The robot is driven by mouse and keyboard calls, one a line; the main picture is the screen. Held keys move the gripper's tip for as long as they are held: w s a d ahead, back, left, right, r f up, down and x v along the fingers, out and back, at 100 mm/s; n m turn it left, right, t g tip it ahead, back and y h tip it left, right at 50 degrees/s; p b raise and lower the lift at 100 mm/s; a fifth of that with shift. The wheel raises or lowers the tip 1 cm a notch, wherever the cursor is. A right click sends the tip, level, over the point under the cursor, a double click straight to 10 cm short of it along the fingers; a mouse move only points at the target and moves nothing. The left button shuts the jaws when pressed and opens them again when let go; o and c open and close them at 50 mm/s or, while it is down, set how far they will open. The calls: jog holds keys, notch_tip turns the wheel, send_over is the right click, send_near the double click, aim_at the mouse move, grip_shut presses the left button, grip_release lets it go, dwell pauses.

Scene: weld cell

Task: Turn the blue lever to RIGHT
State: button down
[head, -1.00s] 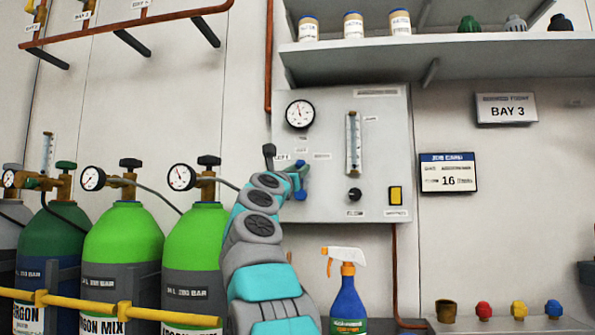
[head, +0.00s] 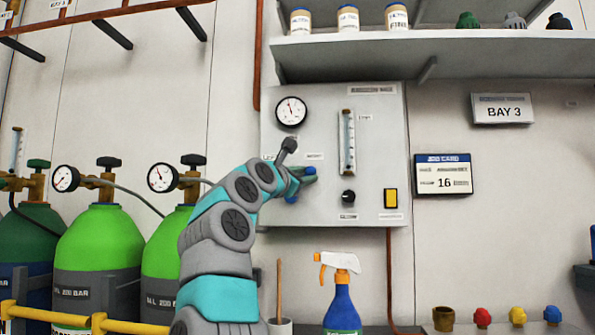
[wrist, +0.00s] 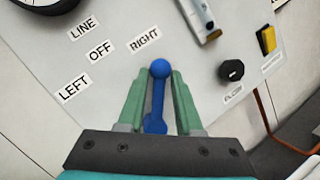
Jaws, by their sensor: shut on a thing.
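The blue lever (wrist: 158,95) is between the two green fingers of my gripper (wrist: 160,82) in the wrist view. The jaws are shut on it. Its round end points up, close to in line with the RIGHT label (wrist: 145,39) and slightly past it. The OFF label (wrist: 100,50) and LEFT label (wrist: 73,87) lie further left. In the head view the lever's blue end (head: 309,170) shows at my gripper (head: 303,178), tilted up and right from its pivot on the grey panel (head: 385,130). My wrist partly covers it there.
The panel also carries a gauge (head: 291,112), a flow tube (head: 347,142), a black knob (head: 348,197) and a yellow switch (head: 390,198). A spray bottle (head: 342,300) stands below. Green gas cylinders (head: 100,245) stand left behind a yellow rail (head: 55,318).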

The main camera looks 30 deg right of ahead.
jog(key=shift+s+d+f+m+g+p, duration=0.25)
jog(key=shift+m+p, duration=0.2)
jog(key=shift+m, duration=0.35)
jog(key=c, duration=0.8)
grip_release()
jog(key=b+v, duration=0.3)
jog(key=v, duration=0.4)
jog(key=shift+s+a, duration=0.25)
jog(key=shift+a, duration=0.05)
